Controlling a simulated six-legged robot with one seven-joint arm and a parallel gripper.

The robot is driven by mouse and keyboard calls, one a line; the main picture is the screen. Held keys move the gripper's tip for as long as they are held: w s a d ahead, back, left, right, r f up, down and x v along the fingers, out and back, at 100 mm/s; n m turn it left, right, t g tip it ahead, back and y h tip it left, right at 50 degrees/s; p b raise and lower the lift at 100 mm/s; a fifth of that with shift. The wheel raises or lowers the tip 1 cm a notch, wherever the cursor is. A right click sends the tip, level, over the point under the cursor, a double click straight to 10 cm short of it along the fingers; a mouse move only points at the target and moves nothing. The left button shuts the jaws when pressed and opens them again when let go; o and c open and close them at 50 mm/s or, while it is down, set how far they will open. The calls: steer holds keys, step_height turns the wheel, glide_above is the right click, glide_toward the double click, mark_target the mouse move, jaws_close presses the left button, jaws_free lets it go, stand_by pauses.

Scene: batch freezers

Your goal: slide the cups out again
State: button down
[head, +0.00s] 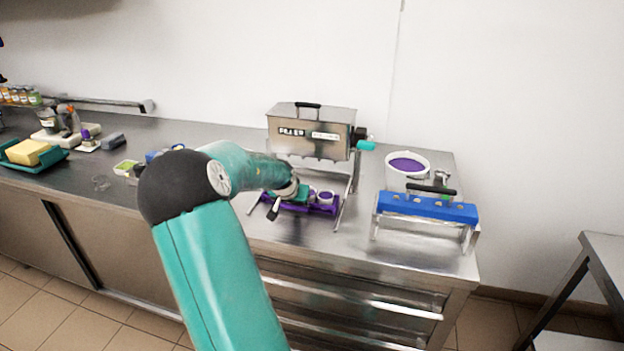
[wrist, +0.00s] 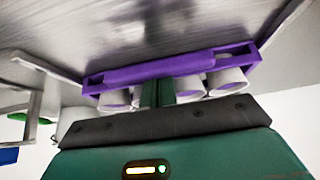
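A long purple cup tray (head: 300,204) lies on the steel counter under the front of a boxy steel batch machine (head: 311,131). It holds several white cups; one white cup with purple content (head: 326,197) shows in the head view. The purple tray (wrist: 175,66) and white cups (wrist: 229,82) also show in the wrist view, on both sides of my green fingers. My gripper (wrist: 158,92) is at the middle of the tray, with its fingers close together against the purple bar. It looks shut on the tray; the fingertips are partly hidden.
A blue holder on a metal stand (head: 428,207) is right of the machine, with a white tub of purple mix (head: 408,165) behind it. A green tray with a yellow block (head: 30,153) and small jars are far left. The front counter edge is close to the tray.

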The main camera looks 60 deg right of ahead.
steer(key=shift+s+a, duration=0.2)
steer(key=shift+a, duration=1.2)
steer(key=shift+d, duration=0.2)
steer(key=shift+v, duration=2.9)
steer(key=shift+d+r, duration=0.1)
steer(key=shift+d, duration=0.05)
